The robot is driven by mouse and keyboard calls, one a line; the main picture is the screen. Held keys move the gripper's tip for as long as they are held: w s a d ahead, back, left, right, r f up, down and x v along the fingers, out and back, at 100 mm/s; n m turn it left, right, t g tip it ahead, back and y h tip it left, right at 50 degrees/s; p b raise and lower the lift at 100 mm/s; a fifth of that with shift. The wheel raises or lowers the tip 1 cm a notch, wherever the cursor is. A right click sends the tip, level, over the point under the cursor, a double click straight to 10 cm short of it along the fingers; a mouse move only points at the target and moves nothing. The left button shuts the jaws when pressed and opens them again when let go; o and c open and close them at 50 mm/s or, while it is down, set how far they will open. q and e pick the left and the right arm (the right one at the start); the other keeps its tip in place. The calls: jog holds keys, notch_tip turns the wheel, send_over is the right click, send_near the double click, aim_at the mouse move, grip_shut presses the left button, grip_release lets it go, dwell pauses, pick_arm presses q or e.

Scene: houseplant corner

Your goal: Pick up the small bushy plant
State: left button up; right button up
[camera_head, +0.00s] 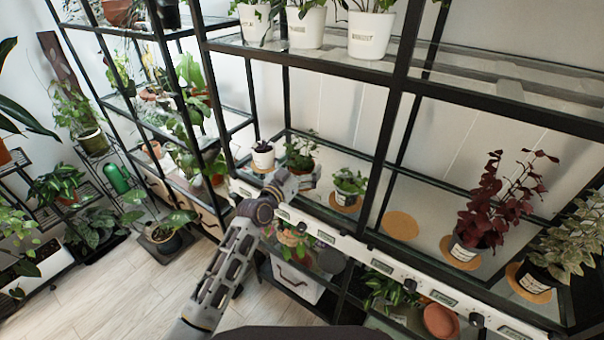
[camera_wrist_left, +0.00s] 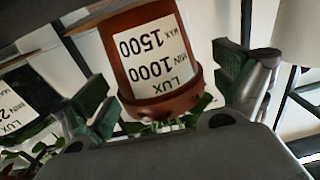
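A small bushy green plant (camera_head: 300,152) stands in a terracotta pot on the middle shelf of the rack. In the left wrist view its pot (camera_wrist_left: 155,60) appears upside down, with a white label reading LUX MIN 1000 MAX 1500; some leaves show below the rim. My left gripper (camera_head: 298,180) is in front of this pot. In the left wrist view its two green-padded fingers (camera_wrist_left: 165,92) are apart on either side of the pot, with a gap visible at the right finger. The gripper partly hides the pot in the head view. My right gripper is not in view.
A small plant in a white pot (camera_head: 263,155) stands left of the gripper. Another leafy plant (camera_head: 349,182) stands right. Further right are an empty cork mat (camera_head: 400,225) and a dark red plant (camera_head: 485,205). A black rack post (camera_head: 385,150) rises right of the gripper.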

aim_at(301, 167)
pick_arm(q)
jog(key=c, duration=1.1)
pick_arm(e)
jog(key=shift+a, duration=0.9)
pick_arm(q)
jog(key=shift+r, duration=0.5)
notch_tip(301, 167, up, 4)
jog(key=shift+r+p, duration=0.2)
jog(key=shift+p, duration=0.1)
notch_tip(301, 167, up, 3)
jog(key=shift+r, duration=0.8)
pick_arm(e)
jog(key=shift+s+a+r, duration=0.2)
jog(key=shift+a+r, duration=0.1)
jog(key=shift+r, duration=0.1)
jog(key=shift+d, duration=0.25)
